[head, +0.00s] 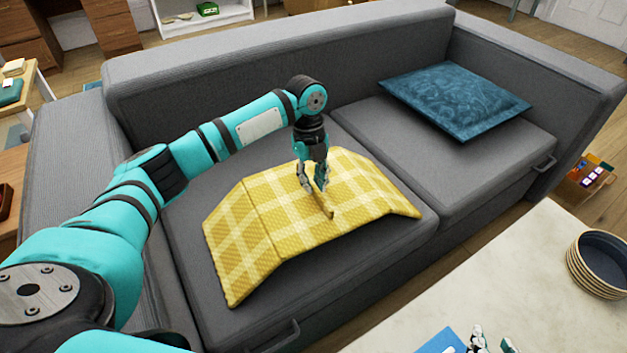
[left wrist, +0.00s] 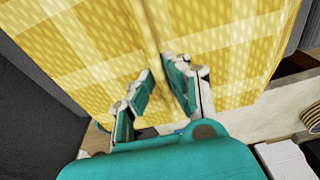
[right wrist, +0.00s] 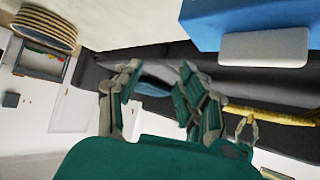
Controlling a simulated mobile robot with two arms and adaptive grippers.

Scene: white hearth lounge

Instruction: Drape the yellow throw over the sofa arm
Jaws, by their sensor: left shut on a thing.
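The yellow checked throw (head: 268,222) is over the grey sofa's left seat cushion, arched in the middle with its ends sloping down. My left gripper (head: 318,205) is shut on a ridge of it near the middle. The throw (left wrist: 215,75) fills much of the left wrist view, a fold between the fingers (left wrist: 160,85). The sofa arm at the left (head: 65,160) is bare where visible; my left arm passes in front of it. Another arm (head: 575,115) is at the right. My right gripper (head: 490,343) is open and empty by the white table; its fingers (right wrist: 160,85) stand apart in the right wrist view.
A blue cushion (head: 455,98) lies on the right seat. A white table (head: 530,275) in front holds stacked dark round dishes (head: 600,262) and a blue object (head: 440,342). A wooden side table (head: 15,165) stands left of the sofa. The right seat's front is clear.

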